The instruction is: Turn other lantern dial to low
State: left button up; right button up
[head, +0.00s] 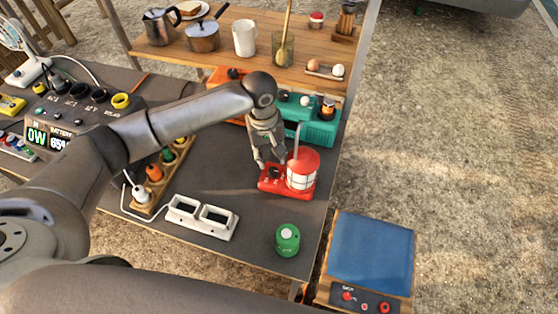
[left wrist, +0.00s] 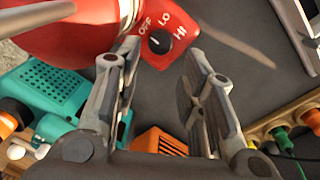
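A red lantern (head: 302,172) with a pale banded globe stands on a red base near the right edge of the dark table. In the left wrist view its red base carries a black dial (left wrist: 160,42) marked OFF, LO and HI. The dial's pale mark appears to be on the OFF side, but it is small. My left gripper (head: 268,163) is above the base, beside the lantern body. Its two fingers are apart with nothing between them, and the dial shows beyond the fingertips in the left wrist view. Contact with the dial cannot be made out. My right gripper is not in view.
A teal box (head: 318,127) stands close behind the lantern. A green canister (head: 288,240) and a white two-opening frame (head: 201,217) are in front. A wooden plug strip (head: 150,202) lies to the left. Bare table surrounds the canister.

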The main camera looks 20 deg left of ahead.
aim_at(273, 170)
pick_arm(q)
jog(key=shift+f, duration=0.4)
notch_tip(273, 170, down, 3)
jog(key=shift+s+r, duration=0.1)
jog(key=shift+r, duration=0.1)
jog(key=f, duration=0.3)
jog(key=shift+d+f, duration=0.1)
jog(key=shift+d, duration=0.1)
jog(key=shift+f+p, duration=0.3)
jog(key=shift+f, duration=0.05)
jog(key=shift+c, duration=0.5)
jog(key=c, duration=0.7)
jog(key=shift+r+m+p, duration=0.15)
jog(key=shift+m+p, duration=0.45)
jog(key=shift+p, duration=0.05)
jog(key=m+p, duration=0.2)
jog(key=m, duration=0.1)
jog(key=m+p, duration=0.1)
jog(key=m, duration=0.2)
jog(key=shift+g, duration=0.3)
jog(key=shift+w+m+p, duration=0.2)
jog(key=shift+m+p, duration=0.25)
jog(key=shift+m, duration=0.95)
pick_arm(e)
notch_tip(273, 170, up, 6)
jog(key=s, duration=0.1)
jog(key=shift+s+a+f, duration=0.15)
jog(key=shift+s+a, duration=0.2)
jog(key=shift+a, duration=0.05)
